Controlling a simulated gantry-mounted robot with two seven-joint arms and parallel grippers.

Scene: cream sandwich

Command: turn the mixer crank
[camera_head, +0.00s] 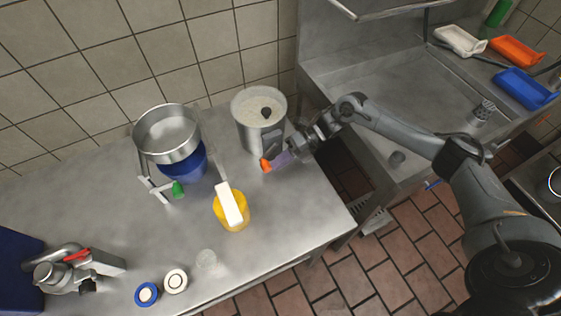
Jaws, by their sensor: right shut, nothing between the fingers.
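A steel bowl (168,130) sits on a blue base (182,163) on the left of the steel counter. A pale crank-like arm with a green knob (177,190) sticks out at its front. My right gripper (278,152) is shut and empty, close beside the pot's right front. An orange piece (265,165) shows by its fingertips; I cannot tell what it belongs to. Which device is the mixer is unclear. My left gripper is not in view.
A yellow container (231,212) with a white block-like top stands in front of the pot. Small round jars (175,281) and a grey metal device (75,270) are at the front left. Coloured trays (525,88) lie at the right. A gap separates the counters.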

